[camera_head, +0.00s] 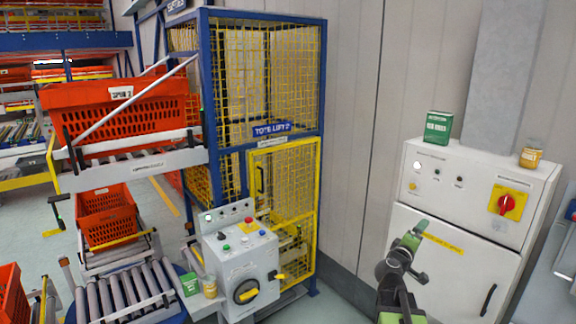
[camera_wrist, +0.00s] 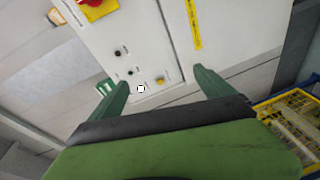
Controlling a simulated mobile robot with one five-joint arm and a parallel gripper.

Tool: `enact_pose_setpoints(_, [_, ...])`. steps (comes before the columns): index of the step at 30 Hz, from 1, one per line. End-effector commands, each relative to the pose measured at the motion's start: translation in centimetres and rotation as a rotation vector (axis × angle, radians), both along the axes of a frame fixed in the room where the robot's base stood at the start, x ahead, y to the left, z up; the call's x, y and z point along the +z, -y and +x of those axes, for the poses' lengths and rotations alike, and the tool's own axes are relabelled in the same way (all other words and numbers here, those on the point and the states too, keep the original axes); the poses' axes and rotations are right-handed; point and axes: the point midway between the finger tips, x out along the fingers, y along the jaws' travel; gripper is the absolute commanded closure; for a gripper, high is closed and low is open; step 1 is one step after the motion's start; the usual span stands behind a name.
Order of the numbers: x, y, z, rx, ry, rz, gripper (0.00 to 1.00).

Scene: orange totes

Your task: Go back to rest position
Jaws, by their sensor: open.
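My gripper (camera_wrist: 160,93) shows in the wrist view with its two green fingers spread apart and nothing between them. Past the fingers is the white control cabinet, with small buttons and a yellow strip on its face. In the head view my arm rises at the lower right, with the gripper (camera_head: 412,239) in front of the white cabinet (camera_head: 455,212). The fingers are too small there to judge closely. I cannot tell how far they are from the cabinet face.
A green box (camera_head: 437,128) and a small jar (camera_head: 531,157) stand on the cabinet. A red rotary switch (camera_head: 507,204) is on its face. Left of it are the caged tote lift (camera_head: 283,130), a control box (camera_head: 240,265), rollers (camera_head: 122,294) and orange totes (camera_head: 107,214). Some grey floor shows.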

Motion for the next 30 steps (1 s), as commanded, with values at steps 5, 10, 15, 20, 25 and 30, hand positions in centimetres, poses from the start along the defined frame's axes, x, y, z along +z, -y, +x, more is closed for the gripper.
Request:
enact_pose_setpoints(5, [-12.9, -10.7, -1.0, -0.075, -0.021, 0.431, 0.07])
enact_pose_setpoints(10, [-22.8, -20.2, -5.6, -0.211, -0.196, 0.839, 0.07])
enact_pose_setpoints(15, [-27.7, -28.4, -12.5, -0.367, -0.461, 1.186, 0.07])
enact_pose_setpoints(20, [-28.5, -32.3, -16.6, -0.449, -0.642, 1.332, 0.07])
enact_pose_setpoints(25, [-28.6, -32.5, -17.5, -0.473, -0.679, 1.333, 0.07])
enact_pose_setpoints(30, [-28.6, -32.4, -17.4, -0.473, -0.676, 1.332, 0.12])
